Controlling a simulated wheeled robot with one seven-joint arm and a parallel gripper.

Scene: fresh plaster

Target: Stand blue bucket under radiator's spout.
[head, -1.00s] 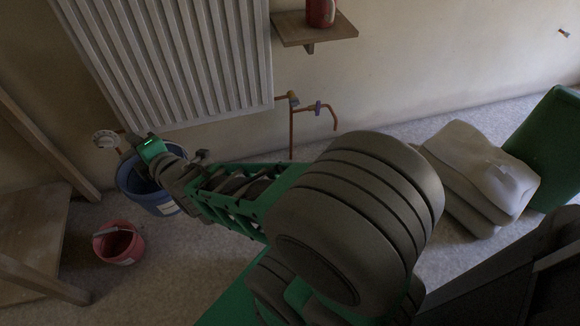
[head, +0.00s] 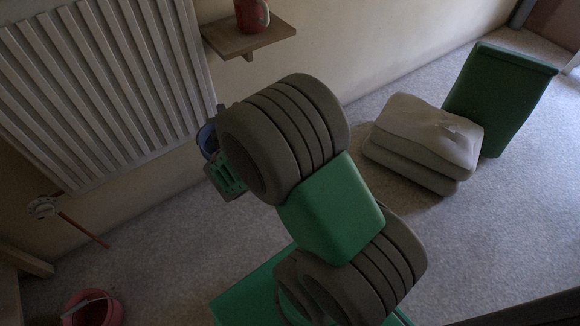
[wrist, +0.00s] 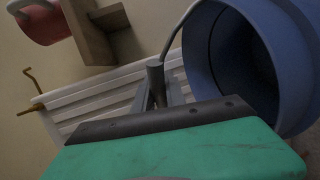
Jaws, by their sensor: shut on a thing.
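In the wrist view, my gripper (wrist: 158,85) is shut on the thin handle of the blue bucket (wrist: 225,75). The bucket's open mouth faces the camera at right. In the head view my arm hides nearly all of it; a sliver of the blue bucket (head: 207,141) shows by the radiator's right end. Whether it touches the floor is hidden. The white radiator (head: 100,85) hangs on the wall, and its ribs also show in the wrist view (wrist: 95,105).
A wooden shelf (head: 225,44) with a red can (head: 252,14) juts from the wall above my arm. Stacked sacks (head: 425,140) and a green bin (head: 500,95) stand right. Floor between is clear.

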